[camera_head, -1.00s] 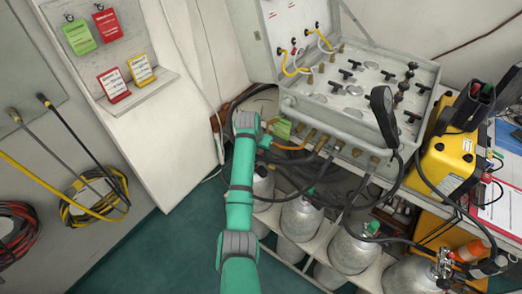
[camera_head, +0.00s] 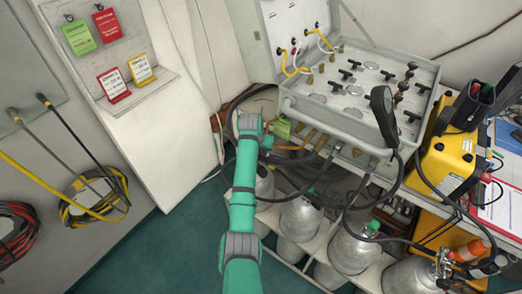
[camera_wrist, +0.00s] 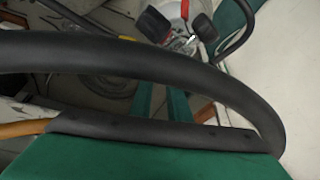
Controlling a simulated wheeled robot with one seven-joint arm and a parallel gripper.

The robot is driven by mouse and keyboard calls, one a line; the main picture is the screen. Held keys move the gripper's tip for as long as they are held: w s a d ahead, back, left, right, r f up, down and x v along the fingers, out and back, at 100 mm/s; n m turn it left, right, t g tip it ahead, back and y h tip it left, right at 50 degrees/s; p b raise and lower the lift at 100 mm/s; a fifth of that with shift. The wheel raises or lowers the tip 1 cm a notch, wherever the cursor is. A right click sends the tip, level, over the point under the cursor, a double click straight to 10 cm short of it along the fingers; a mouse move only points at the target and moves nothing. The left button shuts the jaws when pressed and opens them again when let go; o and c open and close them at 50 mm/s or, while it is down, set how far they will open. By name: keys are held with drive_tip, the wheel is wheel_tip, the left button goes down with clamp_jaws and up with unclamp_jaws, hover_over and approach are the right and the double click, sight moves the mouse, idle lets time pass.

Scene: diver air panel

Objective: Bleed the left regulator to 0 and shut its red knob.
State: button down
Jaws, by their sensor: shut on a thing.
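In the wrist view, two dark fingertips of my gripper (camera_wrist: 179,25) show at the top. They are shut on a small red part, apparently the red knob (camera_wrist: 182,9), with silver metal around it. The knob and the left regulator's body are only partly visible, and I cannot read any gauge or pressure there. In the head view my teal arm reaches up to the left front corner of the air panel (camera_head: 345,125). My gripper is hidden there behind the arm and under the panel's edge.
A thick black hose (camera_wrist: 150,52) arches across the wrist view, close to the camera. Brown and black hoses hang below the panel. Silver cylinders (camera_head: 300,220) stand on a rack below. A yellow case (camera_head: 447,160) is at the right. Green floor is clear at the left.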

drive_tip(key=n, duration=0.2)
drive_tip(key=n+y, duration=0.1)
drive_tip(key=n, duration=0.1)
drive_tip(key=n+y, duration=0.1)
drive_tip(key=n, duration=0.1)
drive_tip(key=shift+d, duration=0.35)
drive_tip(key=n+y, duration=0.1)
drive_tip(key=n, duration=0.2)
drive_tip(key=n+y, duration=0.1)
drive_tip(key=n, duration=0.2)
drive_tip(key=shift+w+d+g, duration=0.1)
drive_tip(key=shift+d+g, duration=0.1)
drive_tip(key=shift+g, duration=0.2)
drive_tip(key=shift+n+y, duration=0.3)
drive_tip(key=shift+n, duration=0.1)
drive_tip(key=c, duration=1.7)
unclamp_jaws()
drive_tip(key=shift+o, duration=0.2)
drive_tip(key=shift+a, duration=0.1)
